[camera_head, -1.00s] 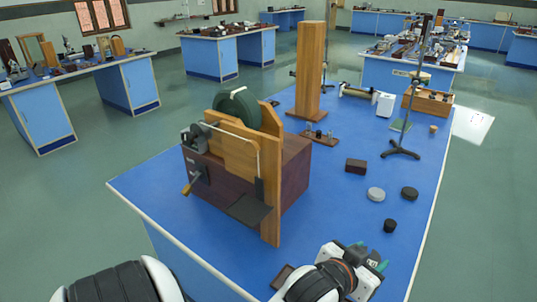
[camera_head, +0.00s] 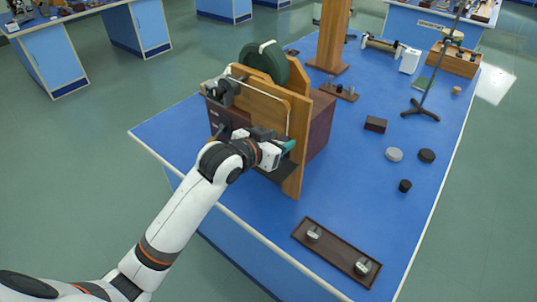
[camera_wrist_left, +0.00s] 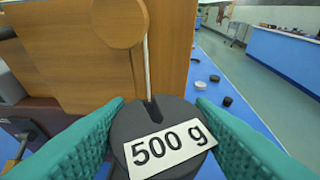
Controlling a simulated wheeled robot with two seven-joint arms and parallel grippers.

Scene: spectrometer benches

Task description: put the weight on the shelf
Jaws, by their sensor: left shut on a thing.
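My left gripper (camera_head: 288,147) is at the front of the wooden apparatus (camera_head: 295,105), close to its upright board. In the left wrist view, its teal fingers (camera_wrist_left: 160,135) are shut on a dark slotted weight (camera_wrist_left: 150,110) labelled "500 g". The weight's slot faces the board, and a thin pale cord or rod (camera_wrist_left: 147,65) hangs down just beyond it. My right gripper is out of view.
A brown tray (camera_head: 337,255) with two small metal pieces lies at the blue bench's front. A grey disc (camera_head: 394,154), a black disc (camera_head: 427,155), a small black cylinder (camera_head: 405,186) and a dark block (camera_head: 375,124) stand on the right. Bench between tray and discs is clear.

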